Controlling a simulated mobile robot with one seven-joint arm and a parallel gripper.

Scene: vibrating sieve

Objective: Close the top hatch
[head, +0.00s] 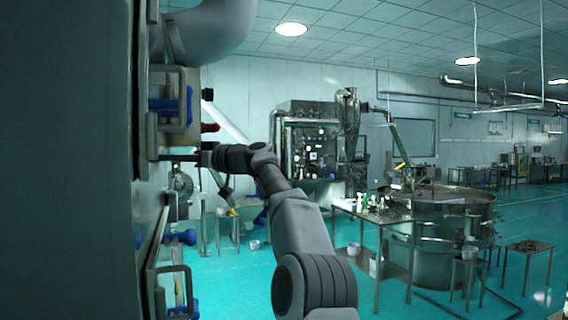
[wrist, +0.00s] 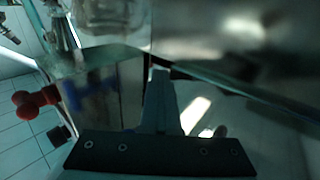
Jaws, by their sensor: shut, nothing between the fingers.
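The steel machine front (head: 70,160) fills the left of the head view. Its upper hatch (head: 172,75), seen nearly edge-on, carries a metal bar handle and a blue latch (head: 188,104). I cannot tell how far it stands open. My gripper (head: 165,157) is shut and empty, pointing left at the machine just below this hatch's handle. In the wrist view the narrow shut fingers (wrist: 160,72) reach up to a dark edge of a shiny metal panel (wrist: 220,30). Contact is unclear.
A lower hatch (head: 160,235) with a handle and blue knobs (head: 182,237) sits below my gripper. A large round steel vessel (head: 440,240) and tables stand right. Floor between is clear.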

